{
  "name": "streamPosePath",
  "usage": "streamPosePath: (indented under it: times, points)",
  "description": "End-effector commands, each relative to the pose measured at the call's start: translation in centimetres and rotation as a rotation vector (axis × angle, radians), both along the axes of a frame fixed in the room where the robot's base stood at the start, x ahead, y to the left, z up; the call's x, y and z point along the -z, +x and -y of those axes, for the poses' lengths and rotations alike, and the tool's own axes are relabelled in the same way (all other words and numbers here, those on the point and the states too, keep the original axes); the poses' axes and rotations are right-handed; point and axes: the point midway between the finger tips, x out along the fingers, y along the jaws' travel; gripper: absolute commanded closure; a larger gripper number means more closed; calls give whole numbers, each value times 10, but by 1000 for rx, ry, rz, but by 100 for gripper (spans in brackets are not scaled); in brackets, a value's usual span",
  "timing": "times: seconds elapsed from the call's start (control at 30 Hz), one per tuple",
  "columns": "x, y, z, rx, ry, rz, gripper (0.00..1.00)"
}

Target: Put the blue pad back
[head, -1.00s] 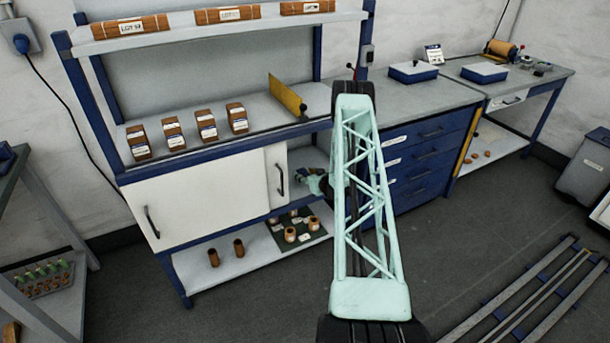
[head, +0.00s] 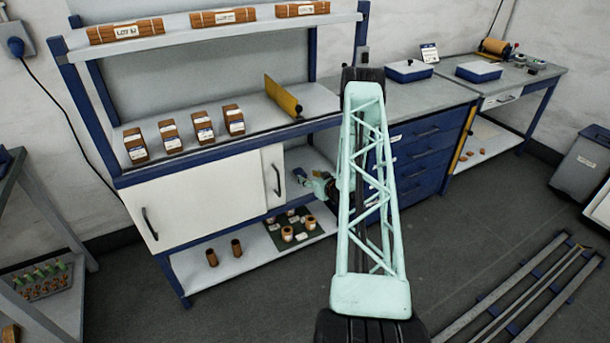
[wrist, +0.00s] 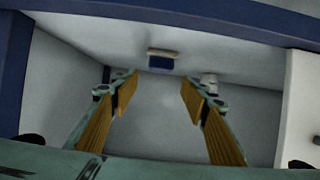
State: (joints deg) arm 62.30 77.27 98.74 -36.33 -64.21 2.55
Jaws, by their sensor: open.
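A small blue block with a pale top (wrist: 161,62), which looks like the blue pad, is inside the white cupboard compartment in the wrist view. It sits beyond my gripper (wrist: 153,88), roughly between the two fingertip directions and apart from them. My gripper is open, with tan-faced fingers spread and nothing between them. In the head view my gripper (head: 316,184) is at the open right part of the cupboard, mostly hidden by my arm. A small blue patch (head: 300,173) shows beside it; I cannot tell whether it is the same pad.
The white cupboard doors (head: 200,205) cover the left part of the cupboard. A small pale object (wrist: 209,82) is near the right finger. Copper pieces stand on a dark mat (head: 270,240) on the lower shelf. A blue drawer unit (head: 425,150) stands right.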

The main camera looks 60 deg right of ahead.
Motion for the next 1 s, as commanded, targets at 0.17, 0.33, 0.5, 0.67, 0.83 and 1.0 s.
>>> streamPosePath:
  times: [0.17,0.33,0.5,0.67,0.83,1.0]
  points:
    - [-10,-19,-8,2,-1,0,58]
    - [-14,-28,-14,1,-1,1,58]
    - [-16,-31,-16,0,-1,2,58]
    - [-15,-31,-16,0,0,1,58]
    - [-15,-31,-16,0,0,1,58]
    - [-15,-31,-16,0,0,1,58]
